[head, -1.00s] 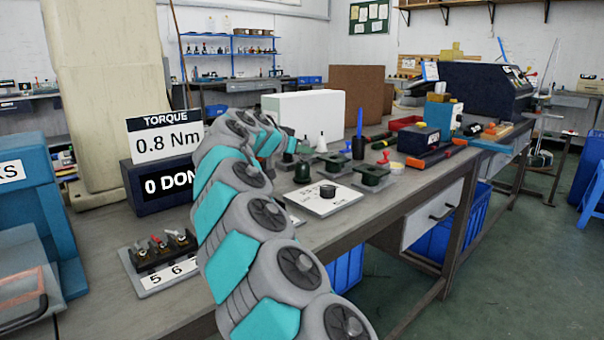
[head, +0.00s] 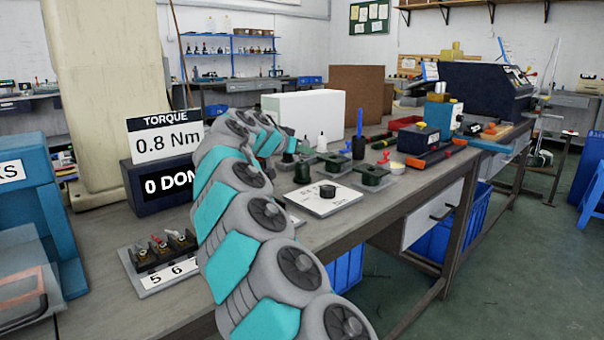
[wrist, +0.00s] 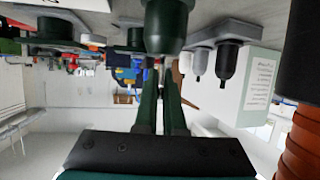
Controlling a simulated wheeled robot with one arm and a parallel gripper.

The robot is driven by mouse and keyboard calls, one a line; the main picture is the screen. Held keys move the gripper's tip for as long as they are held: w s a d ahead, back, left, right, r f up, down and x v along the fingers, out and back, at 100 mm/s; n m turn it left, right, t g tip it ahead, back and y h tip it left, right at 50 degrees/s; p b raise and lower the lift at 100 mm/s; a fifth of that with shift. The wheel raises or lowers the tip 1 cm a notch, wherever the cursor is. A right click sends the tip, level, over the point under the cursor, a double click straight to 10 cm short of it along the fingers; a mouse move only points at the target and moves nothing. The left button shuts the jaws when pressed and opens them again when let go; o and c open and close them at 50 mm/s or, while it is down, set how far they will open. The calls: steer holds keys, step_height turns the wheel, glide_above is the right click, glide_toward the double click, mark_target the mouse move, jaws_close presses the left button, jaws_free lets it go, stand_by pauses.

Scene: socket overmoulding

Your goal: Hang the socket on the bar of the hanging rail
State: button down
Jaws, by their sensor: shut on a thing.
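My gripper (wrist: 162,90) shows in the wrist view, where the picture is upside down with the bench at the top. Its two dark green fingers are nearly together at the tips. A dark green cylinder with a narrower end (wrist: 166,28) is at the fingertips; I take it to be the socket in my grip, but the contact is not clear. A dark green cylinder (head: 303,172) shows just right of the arm. I cannot make out the hanging rail or its bar in either view.
Green pots on grey plates (head: 372,176) stand close by on the bench, with a white panel with a black disc (head: 322,200) in front. A white block (head: 303,115) stands behind. Small bottles (wrist: 228,62) and an orange-brown ribbed thing (wrist: 300,145) are on the wrist view's right.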

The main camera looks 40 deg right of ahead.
mark_target(303, 161)
steer(key=shift+r, duration=0.1)
steer(key=shift+r+p, duration=0.65)
steer(key=shift+r, duration=4.25)
